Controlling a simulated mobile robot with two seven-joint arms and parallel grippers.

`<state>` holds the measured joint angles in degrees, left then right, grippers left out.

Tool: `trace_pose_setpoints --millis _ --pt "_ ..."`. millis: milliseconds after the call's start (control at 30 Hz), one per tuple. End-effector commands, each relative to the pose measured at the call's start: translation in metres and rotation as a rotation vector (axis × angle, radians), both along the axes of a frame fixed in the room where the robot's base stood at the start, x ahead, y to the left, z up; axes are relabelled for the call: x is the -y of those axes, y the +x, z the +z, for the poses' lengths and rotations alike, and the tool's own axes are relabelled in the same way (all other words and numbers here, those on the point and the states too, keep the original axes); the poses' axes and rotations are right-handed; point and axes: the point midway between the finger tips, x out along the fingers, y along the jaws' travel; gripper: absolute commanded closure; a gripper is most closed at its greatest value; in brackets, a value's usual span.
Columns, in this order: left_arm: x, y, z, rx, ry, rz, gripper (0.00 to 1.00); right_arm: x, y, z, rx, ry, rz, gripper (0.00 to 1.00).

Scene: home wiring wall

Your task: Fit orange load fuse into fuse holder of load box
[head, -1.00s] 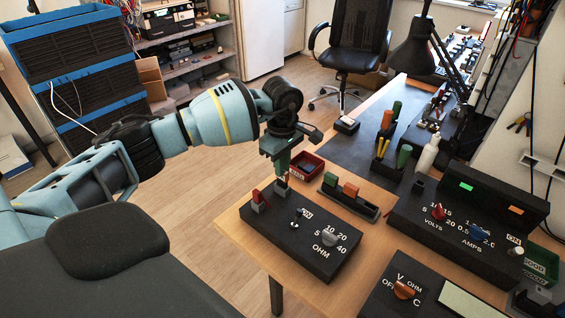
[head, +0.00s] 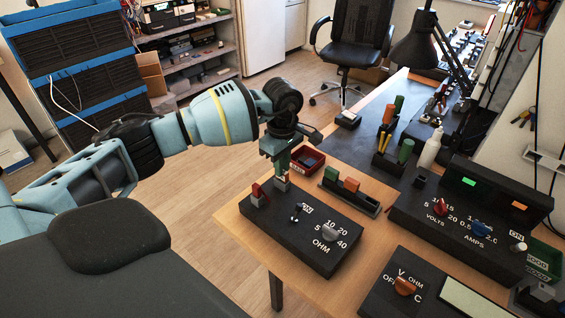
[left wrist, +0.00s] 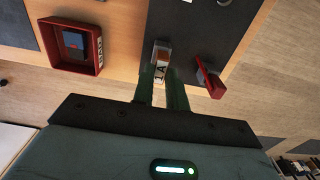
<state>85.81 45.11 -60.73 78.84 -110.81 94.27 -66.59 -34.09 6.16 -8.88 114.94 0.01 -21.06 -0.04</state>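The load box (head: 340,262) is the black box with the OHM dial on the wooden bench. My left gripper (head: 282,175) points down over its far left part. The fuse's far end is at the grey fuse holder (left wrist: 160,46) on the box. I cannot tell how deep it sits. The fingers hide part of the fuse. My right gripper is not in view.
A red lever (head: 258,194) stands on the box close beside the gripper. A red tray (head: 308,160) lies behind it, with a blue piece (left wrist: 74,41) inside. A rack (head: 350,201) with green and orange blocks stands to the right. A meter (head: 405,288) is near the front.

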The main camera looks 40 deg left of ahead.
Motion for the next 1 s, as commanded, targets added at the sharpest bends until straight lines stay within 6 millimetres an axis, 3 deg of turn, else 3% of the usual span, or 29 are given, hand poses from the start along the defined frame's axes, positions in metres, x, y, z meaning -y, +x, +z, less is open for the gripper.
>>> trace_pose_setpoints --millis 33,200,533,1000 --pt "0.0 0.0 0.0 0.001 0.0 0.0 0.8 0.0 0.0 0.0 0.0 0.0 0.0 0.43" --pt "0.0 0.0 0.001 0.001 0.0 0.0 0.61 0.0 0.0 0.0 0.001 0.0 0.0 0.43" --pt "0.0 0.0 0.001 0.001 0.0 0.0 0.61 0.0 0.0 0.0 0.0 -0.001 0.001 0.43" --pt "0.0 0.001 0.069 0.003 0.0 0.0 0.61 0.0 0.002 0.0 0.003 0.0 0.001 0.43"
